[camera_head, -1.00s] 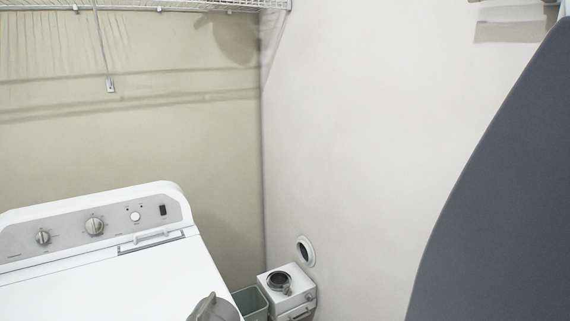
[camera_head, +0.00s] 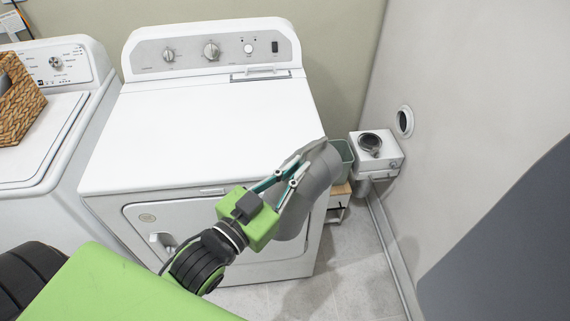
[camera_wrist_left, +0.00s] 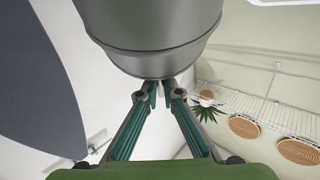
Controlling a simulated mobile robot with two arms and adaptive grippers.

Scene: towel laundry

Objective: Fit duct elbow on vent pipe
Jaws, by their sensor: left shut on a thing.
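The grey duct elbow (camera_head: 307,195) is in my left gripper (camera_head: 287,177), in front of the dryer's right front corner. In the left wrist view, the elbow (camera_wrist_left: 150,22) fills the top middle, and the fingers (camera_wrist_left: 158,90) close on its near rim. A white box (camera_head: 378,165) by the right wall has a round, dark-rimmed pipe opening (camera_head: 370,143) on top. A round wall vent (camera_head: 404,121) sits just above and right of it. I cannot tell which of these is the vent pipe. The elbow is apart from both. My right gripper is not in view.
The white dryer (camera_head: 205,120) stands left of the box, with a washer (camera_head: 50,130) and wicker basket (camera_head: 17,98) further left. A green bin (camera_head: 341,157) stands between dryer and box. A dark grey board (camera_head: 510,250) blocks the right side. Floor (camera_head: 345,265) shows below the box.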

